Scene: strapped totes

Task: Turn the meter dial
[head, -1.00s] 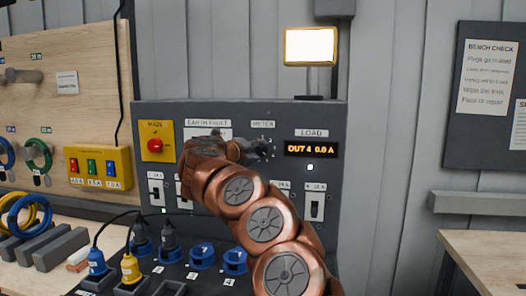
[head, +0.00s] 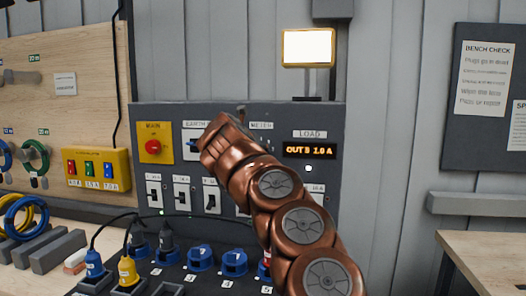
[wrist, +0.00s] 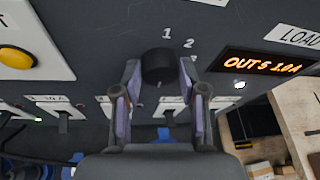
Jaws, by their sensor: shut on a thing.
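The meter dial (wrist: 158,66) is a round black knob on the grey panel (head: 320,185), with the numbers 1 and 2 printed at its upper right in the wrist view. My gripper (wrist: 159,77) has one finger on each side of the knob and is shut on it. In the head view my copper arm covers the dial and the fingers; only the METER label (head: 261,126) shows above. The load display (wrist: 262,66) reads OUT 5 1.0 A in orange; it also shows in the head view (head: 309,152).
A red button on a yellow plate (head: 153,146) and several white switches (head: 181,194) are left of my arm. Blue sockets (head: 200,259) and blue and yellow plugs (head: 127,270) with cables sit below. A lit lamp (head: 308,47) stands above the panel.

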